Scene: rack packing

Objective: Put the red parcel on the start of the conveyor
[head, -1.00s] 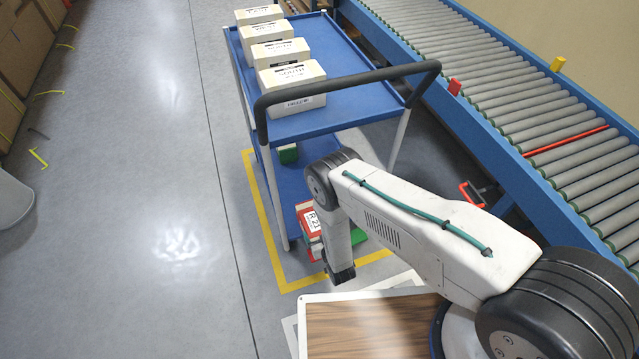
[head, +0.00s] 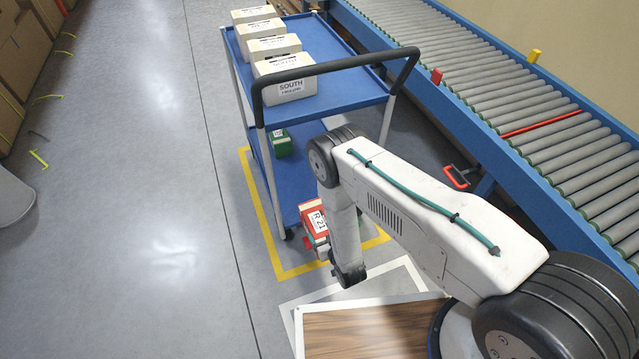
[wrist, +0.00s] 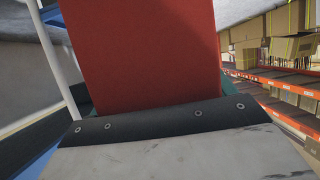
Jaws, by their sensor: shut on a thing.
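The red parcel (head: 313,219), with a white "R 21" label, shows beside my forearm at the near end of the cart's lower shelf. In the wrist view, a large red face of it (wrist: 145,50) fills the middle, right against my gripper (wrist: 150,122). My gripper is shut on the parcel. In the head view my arm hides most of the fingers and part of the parcel. I cannot tell whether the parcel touches the shelf. The roller conveyor (head: 590,165) runs along the right side, with a red line (head: 540,123) across its rollers.
The blue cart (head: 350,108) has several white boxes (head: 285,78) on top and a dark handle (head: 345,62) at its near end. A green parcel (head: 282,144) is on its lower shelf. A wood-topped surface (head: 365,332) is in front.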

